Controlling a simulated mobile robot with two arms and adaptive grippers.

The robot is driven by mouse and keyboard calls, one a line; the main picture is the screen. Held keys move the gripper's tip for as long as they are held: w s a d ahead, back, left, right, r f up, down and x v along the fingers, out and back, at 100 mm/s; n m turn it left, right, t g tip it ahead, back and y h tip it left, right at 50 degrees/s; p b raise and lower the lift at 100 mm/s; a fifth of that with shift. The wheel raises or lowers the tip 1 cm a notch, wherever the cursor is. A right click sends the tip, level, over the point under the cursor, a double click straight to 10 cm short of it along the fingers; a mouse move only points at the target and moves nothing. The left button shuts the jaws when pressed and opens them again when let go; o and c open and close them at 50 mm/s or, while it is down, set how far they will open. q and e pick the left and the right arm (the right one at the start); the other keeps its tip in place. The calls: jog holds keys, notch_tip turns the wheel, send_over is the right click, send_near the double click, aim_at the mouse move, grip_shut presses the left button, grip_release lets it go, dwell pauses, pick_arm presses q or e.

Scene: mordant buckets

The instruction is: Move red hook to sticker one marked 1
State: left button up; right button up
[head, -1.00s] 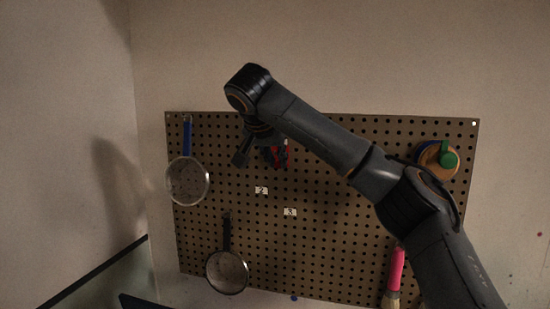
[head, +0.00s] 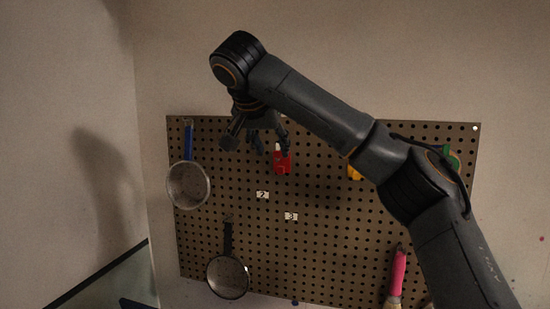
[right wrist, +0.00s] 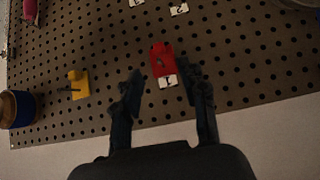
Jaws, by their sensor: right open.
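The red hook (head: 282,163) is on the pegboard (head: 330,245), near its upper middle. In the right wrist view the red hook (right wrist: 161,57) touches or slightly overlaps the edge of the white sticker marked 1 (right wrist: 167,82). That view is turned over, so the hook sits just below the sticker on the board. My right gripper (head: 262,146) is open and empty, drawn off from the board above the hook. In the right wrist view its fingers (right wrist: 160,86) stand either side of the sticker, clear of the hook. My left gripper is not in view.
Stickers marked 2 (head: 262,195) and 3 (head: 291,217) are lower down. A yellow hook (head: 354,172) is to the right, partly behind my arm. A pink-handled brush (head: 398,272) hangs at lower right.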

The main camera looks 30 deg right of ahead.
jog(key=shift+v, duration=2.55)
